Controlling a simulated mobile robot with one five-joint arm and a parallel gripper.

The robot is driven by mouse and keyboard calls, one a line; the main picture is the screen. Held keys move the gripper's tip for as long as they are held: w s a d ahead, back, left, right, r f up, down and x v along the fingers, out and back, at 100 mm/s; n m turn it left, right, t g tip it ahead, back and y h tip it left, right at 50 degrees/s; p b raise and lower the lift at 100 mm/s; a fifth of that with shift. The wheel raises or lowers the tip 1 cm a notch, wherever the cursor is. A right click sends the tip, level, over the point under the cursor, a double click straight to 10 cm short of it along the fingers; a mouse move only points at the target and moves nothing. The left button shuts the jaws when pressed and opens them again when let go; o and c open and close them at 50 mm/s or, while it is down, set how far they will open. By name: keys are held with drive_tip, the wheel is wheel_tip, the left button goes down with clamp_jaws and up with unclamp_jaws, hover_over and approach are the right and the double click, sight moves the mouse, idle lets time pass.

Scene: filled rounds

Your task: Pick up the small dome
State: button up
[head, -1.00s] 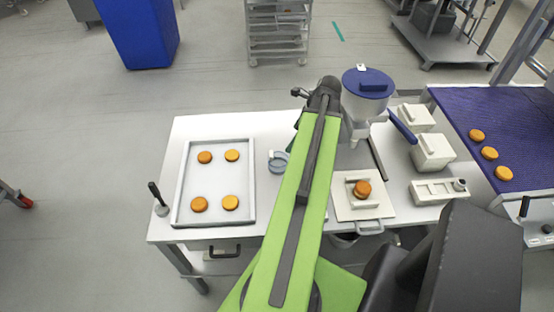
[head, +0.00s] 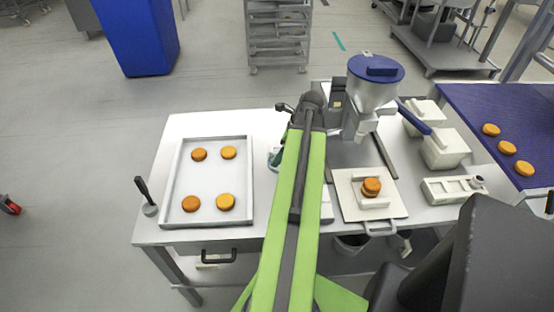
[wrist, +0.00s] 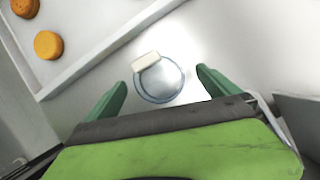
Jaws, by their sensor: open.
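The small dome looks like a clear, round, grey-rimmed cover with a pale block-shaped handle on it in the wrist view (wrist: 163,84). It sits on the white table to the right of the tray. My gripper (wrist: 161,80) is open and empty, with one green finger to the left of the dome and one to the right. The dome shows between and ahead of the fingers; I cannot tell their height above the table. In the head view my arm and a green finger hide most of the dome.
A metal tray (head: 208,180) with several orange rounds lies left of the dome. A hopper machine (head: 372,90) and a white board (head: 385,208) holding stacked rounds stand on the right. A dark-handled tool (head: 146,195) stands at the table's left edge. A blue conveyor (head: 510,115) is far right.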

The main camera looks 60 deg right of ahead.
drive_tip(key=b+x, duration=0.3)
drive_tip(key=x, duration=0.1)
drive_tip(key=shift+a+f+b, duration=0.15)
drive_tip(key=shift+f+b, duration=0.2)
drive_tip(key=shift+f, duration=0.05)
drive_tip(key=shift+w+r, duration=0.1)
drive_tip(key=shift+r, duration=0.1)
drive_tip(key=shift+c, duration=0.3)
drive_tip(key=c, duration=1.4)
wheel_tip(320, 180, up, 10)
drive_tip(key=p, duration=1)
drive_tip(key=shift+r+p, duration=0.15)
drive_tip(key=shift+p, duration=0.2)
